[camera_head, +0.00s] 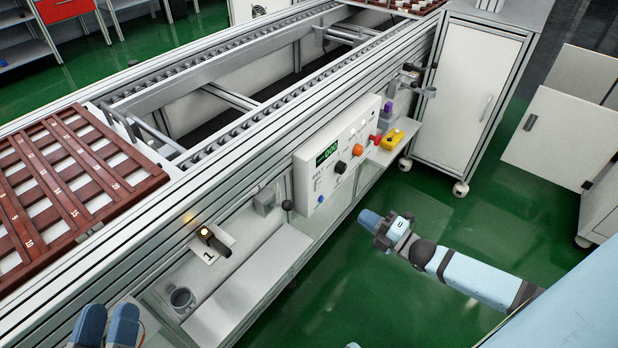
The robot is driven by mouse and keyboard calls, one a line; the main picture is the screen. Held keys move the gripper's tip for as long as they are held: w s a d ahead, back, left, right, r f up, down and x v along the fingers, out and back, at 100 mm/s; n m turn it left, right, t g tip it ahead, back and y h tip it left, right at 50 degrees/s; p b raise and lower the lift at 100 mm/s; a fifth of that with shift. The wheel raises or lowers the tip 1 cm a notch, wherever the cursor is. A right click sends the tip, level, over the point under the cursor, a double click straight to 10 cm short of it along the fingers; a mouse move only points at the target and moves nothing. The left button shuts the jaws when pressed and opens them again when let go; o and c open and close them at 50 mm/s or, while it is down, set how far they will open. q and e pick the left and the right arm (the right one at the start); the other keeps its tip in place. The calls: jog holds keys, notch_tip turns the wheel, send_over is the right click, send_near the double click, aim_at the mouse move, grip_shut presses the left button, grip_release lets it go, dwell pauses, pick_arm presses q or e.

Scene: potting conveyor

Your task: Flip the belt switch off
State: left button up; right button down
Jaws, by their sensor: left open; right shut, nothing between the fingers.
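The white control panel (308,165) is mounted on the conveyor's near side. It has a lit green display (327,154), a black knob (340,167), an orange knob (358,150), a red control (375,139) and a blue button (320,198). Its lettering is too small to read fully, so I cannot tell which control is the belt switch or its position. My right gripper (370,219) is shut and empty, right of the panel and apart from it. My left gripper (106,325) is open at the bottom left edge, its two blue fingers apart, far from the panel.
A brown slatted tray (150,184) lies on the conveyor at left. A black device on a plate marked 1 (210,254), with a lit amber lamp, and a grey mug (182,299) are below. A yellow item (393,139) sits right of the panel. Green floor is clear around my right arm.

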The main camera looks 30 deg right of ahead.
jog(key=d, duration=0.1)
jog(key=b, duration=0.5)
send_near(320, 182)
jog(key=shift+n, duration=0.4)
jog(key=x, duration=0.6)
jog(key=shift+w+a+f, duration=0.1)
jog(key=shift+w+a, duration=0.15)
jog(key=shift+w, duration=0.15)
pick_arm(q)
notch_tip(320, 182, down, 8)
jog(key=g, duration=0.3)
jog(key=shift+d+r+m, duration=0.2)
jog(key=shift+d+m, duration=0.1)
jog(key=shift+d, duration=0.1)
pick_arm(e)
jog(key=shift+w+a, duration=0.1)
jog(key=shift+w, duration=0.2)
pick_arm(q)
jog(key=shift+s+r, duration=0.1)
